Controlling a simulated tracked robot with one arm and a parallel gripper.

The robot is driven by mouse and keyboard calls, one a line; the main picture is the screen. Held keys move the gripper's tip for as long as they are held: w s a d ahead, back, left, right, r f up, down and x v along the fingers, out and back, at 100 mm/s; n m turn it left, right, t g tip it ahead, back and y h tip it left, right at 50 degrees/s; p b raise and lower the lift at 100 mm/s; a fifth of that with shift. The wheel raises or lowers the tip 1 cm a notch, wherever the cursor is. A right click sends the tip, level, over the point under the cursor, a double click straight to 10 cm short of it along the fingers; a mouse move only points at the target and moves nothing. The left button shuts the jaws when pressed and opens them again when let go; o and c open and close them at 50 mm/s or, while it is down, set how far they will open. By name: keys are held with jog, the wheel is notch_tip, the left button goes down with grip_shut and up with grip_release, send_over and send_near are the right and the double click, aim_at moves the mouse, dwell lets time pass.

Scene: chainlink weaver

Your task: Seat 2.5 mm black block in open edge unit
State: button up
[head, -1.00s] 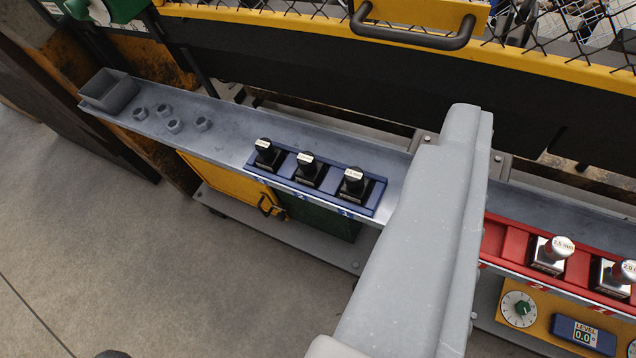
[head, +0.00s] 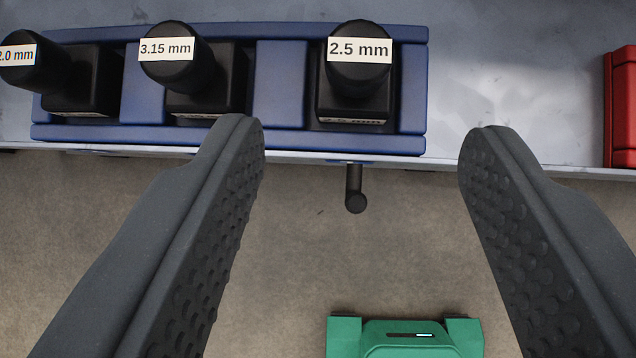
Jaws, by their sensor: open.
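The 2.5 mm black block (head: 354,88) stands upright in the right-hand slot of the blue rack (head: 280,88), its round knob bearing a white label. My gripper (head: 362,145) is open and empty, its two dark ribbed fingers spread wide. The fingertips are below the block in the picture, one to its left and one well to its right, with the left tip overlapping the rack's front edge. I cannot tell whether that fingertip touches anything. The open edge unit cannot be made out in this view.
A 3.15 mm black block (head: 205,80) and a 2.0 mm black block (head: 78,80) stand in the rack's other slots. A red rack (head: 622,108) is at the right edge. Bare grey shelf (head: 510,70) lies between the racks. A dark handle (head: 355,190) sticks out below the shelf.

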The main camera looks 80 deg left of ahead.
aim_at(359, 67)
jog(key=p+x, duration=0.1)
jog(key=x, duration=0.8)
jog(key=shift+w+d+f+p, duration=0.1)
jog(key=shift+w+f+p, duration=0.05)
jog(key=shift+p, duration=0.15)
jog(key=c, duration=0.7)
